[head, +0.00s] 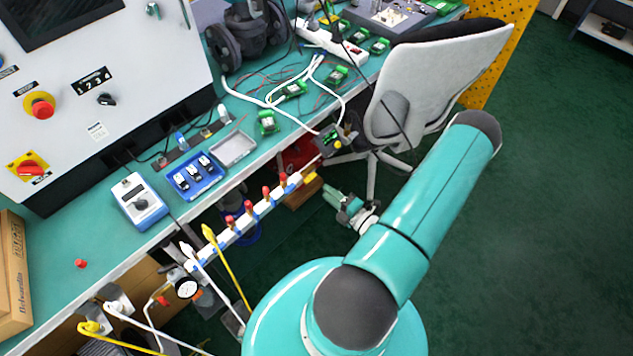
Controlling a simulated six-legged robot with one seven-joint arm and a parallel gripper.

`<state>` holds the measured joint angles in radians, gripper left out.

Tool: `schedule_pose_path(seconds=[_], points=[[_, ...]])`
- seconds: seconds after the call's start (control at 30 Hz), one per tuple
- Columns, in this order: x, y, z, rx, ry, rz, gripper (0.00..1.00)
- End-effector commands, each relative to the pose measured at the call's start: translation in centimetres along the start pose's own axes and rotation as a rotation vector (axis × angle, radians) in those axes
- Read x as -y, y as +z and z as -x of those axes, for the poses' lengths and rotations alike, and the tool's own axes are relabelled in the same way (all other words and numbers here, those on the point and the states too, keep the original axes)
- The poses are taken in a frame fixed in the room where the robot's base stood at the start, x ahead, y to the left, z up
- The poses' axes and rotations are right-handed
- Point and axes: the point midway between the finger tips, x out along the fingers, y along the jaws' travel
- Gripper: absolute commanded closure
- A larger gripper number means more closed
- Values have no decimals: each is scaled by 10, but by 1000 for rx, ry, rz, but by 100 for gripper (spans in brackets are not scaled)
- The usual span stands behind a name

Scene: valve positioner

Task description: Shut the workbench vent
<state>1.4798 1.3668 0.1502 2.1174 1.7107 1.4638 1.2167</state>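A white manifold (258,214) runs along the front edge of the workbench, with several red-handled valves (248,207) on it. A yellow piece (310,178) is at its far right end. I cannot tell which part is the vent, or whether it is open or shut. A small dark device with a yellow knob (337,144) is at the bench edge above that end. My gripper (334,197) is right of and below the manifold's end, apart from it in the picture, over the floor. Its fingers are too small to tell open from shut. My teal arm hides part of the floor.
The teal bench (60,240) carries a blue-white meter (139,201), a blue tray (196,177), a grey tray (233,149) and green boards. A white chair (440,75) stands close behind my arm. A pressure gauge (187,288) and hoses are at lower left. Green floor is clear at right.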

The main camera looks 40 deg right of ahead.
Motion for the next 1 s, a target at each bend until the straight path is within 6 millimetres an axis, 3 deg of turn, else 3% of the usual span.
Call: schedule_pose_path(seconds=[0.1, 0.3, 0.7, 0.87, 1.0], points=[[0, 0, -25, -3, 2, 1, 69], [0, 2, -55, -2, 0, 1, 69], [0, 3, -65, 0, 0, 1, 69], [0, 3, -65, 0, 0, 1, 99], [0, 3, -65, 0, 0, 1, 100]])
